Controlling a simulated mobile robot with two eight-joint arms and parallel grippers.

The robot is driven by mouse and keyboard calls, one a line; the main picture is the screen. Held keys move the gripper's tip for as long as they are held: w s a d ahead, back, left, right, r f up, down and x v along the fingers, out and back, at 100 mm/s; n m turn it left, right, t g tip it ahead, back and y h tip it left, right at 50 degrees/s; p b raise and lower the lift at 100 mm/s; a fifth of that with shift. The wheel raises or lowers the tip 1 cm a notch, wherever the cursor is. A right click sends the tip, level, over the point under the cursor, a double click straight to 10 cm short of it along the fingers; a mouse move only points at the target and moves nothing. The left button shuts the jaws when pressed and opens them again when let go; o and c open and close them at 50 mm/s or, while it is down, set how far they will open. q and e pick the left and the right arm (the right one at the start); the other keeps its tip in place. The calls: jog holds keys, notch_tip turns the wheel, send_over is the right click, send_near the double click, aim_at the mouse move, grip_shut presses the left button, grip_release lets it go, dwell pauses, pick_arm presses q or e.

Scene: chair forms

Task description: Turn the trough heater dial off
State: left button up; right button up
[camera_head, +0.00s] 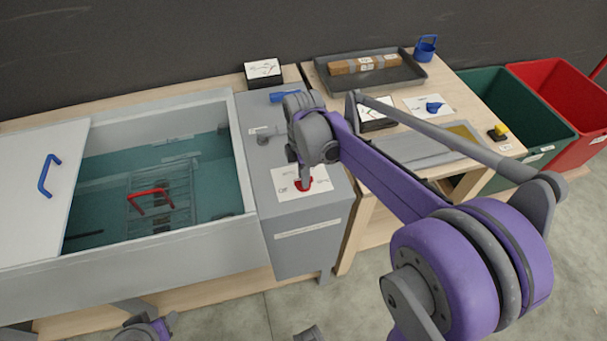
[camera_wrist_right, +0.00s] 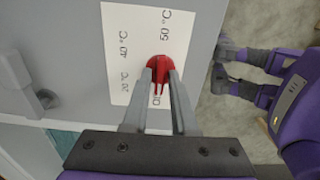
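The trough heater dial (camera_head: 304,184) is a red knob on a white label plate on top of the grey box beside the trough. My right gripper (camera_head: 302,170) points down at it. In the right wrist view the two grey fingers of my right gripper (camera_wrist_right: 160,76) lie close along both sides of the red dial (camera_wrist_right: 158,66), appearing shut on it. The label (camera_wrist_right: 125,45) shows 40 °C and 50 °C marks; the marking beside the fingers is partly hidden. Parts of mine show at the bottom left of the head view, but the left gripper's fingers are not clear.
The water trough (camera_head: 245,170) stands left of the box, with a white lid (camera_head: 30,200) and a red-handled rack (camera_head: 152,195) inside. A blue lever (camera_head: 285,96) sits at the box's back. Right is a wooden table with a dark tray (camera_head: 405,75); green (camera_head: 545,140) and red (camera_head: 590,125) bins stand beyond.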

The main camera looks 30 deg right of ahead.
jog(key=shift+o, duration=1.1)
jog(key=shift+r, duration=0.1)
notch_tip(320, 180, up, 11)
jog(key=shift+f+p, duration=0.2)
jog(key=shift+p, duration=0.25)
jog(key=s+a+f+m+t+p, duration=0.1)
jog(key=s+a+f+m+t, duration=0.1)
jog(key=s+m, duration=0.5)
jog(key=s+a+f+m+t+p, duration=0.1)
jog(key=s+a+f+m+t, duration=0.2)
jog(key=s+a+f+m, duration=0.2)
jog(key=s+f+m, duration=0.2)
jog(key=s+m, duration=0.1)
jog(key=s, duration=0.1)
